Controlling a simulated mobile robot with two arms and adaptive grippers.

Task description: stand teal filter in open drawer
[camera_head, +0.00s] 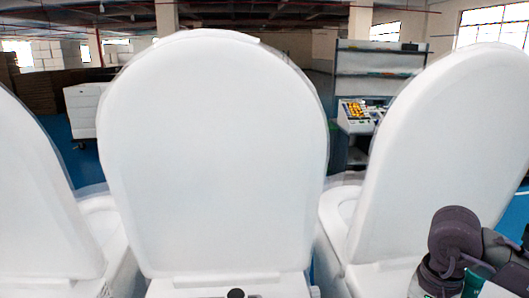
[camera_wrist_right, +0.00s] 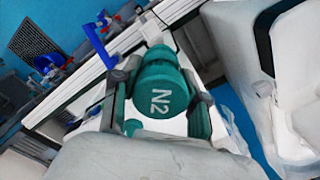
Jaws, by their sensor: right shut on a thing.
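The teal filter (camera_wrist_right: 162,88) is a rounded teal cylinder marked "N2". In the right wrist view it sits between the fingers of my right gripper (camera_wrist_right: 160,100), which is shut on it. A small piece of teal (camera_head: 473,286) shows beside my right arm at the bottom right of the head view, where the fingertips are hidden or cut off. My left gripper is in neither view. I cannot make out an open drawer for certain in either view.
White toilets with raised lids (camera_head: 215,150) fill the head view, with another lid at the right (camera_head: 440,150) close behind my right arm. A shelf unit (camera_head: 375,65) stands farther back. In the wrist view, long white edges (camera_wrist_right: 75,85) and a blue part (camera_wrist_right: 98,45) lie left of the filter.

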